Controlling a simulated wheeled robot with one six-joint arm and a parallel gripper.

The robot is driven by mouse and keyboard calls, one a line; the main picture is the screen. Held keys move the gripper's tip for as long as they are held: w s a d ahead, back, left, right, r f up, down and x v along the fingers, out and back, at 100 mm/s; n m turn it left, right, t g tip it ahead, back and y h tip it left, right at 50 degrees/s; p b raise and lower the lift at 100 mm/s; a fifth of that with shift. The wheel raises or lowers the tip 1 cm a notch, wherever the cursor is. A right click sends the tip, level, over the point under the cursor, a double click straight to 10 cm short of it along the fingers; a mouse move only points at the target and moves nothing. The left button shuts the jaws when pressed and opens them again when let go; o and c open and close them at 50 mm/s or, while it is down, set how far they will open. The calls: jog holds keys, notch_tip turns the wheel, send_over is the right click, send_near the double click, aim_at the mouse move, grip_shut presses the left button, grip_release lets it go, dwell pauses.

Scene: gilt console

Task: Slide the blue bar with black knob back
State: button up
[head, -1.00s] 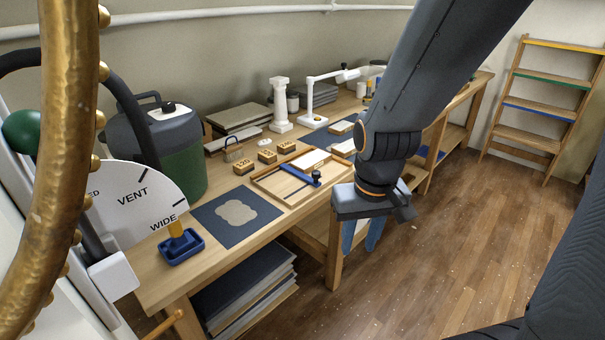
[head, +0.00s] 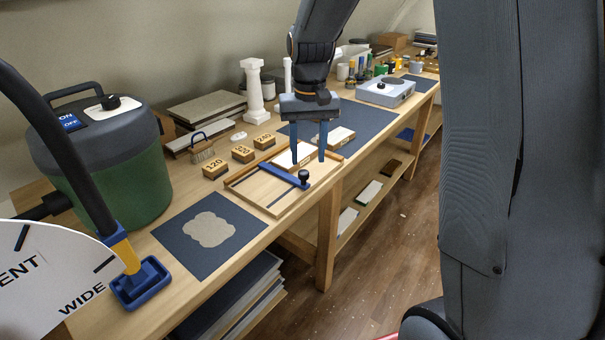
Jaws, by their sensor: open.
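The blue bar (head: 278,175) lies across a shallow wooden tray (head: 236,182) on the workbench. Its black knob (head: 304,177) stands at the bar's right end, near the tray's front edge. My gripper (head: 308,160) is open and points down over the tray. Its two blue fingers are apart, just behind the bar and knob in the picture. A white-topped block (head: 290,157) lies in the back part of the tray, partly hidden by the fingers. I cannot tell whether a finger touches the bar or block.
Numbered sanding blocks (head: 243,154) and a brush (head: 202,150) stand left of the tray. A dark mat (head: 190,245) lies in front of it. A green and grey canister (head: 110,160) stands at left, and a white column (head: 254,92) at the back.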

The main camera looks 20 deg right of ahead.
aim_at(303, 172)
jog(key=w, duration=0.3)
jog(key=shift+w, duration=0.25)
jog(key=shift+w+f, duration=0.15)
notch_tip(303, 172, down, 7)
jog(key=shift+f+p, duration=0.2)
jog(key=shift+p, duration=0.3)
grip_shut()
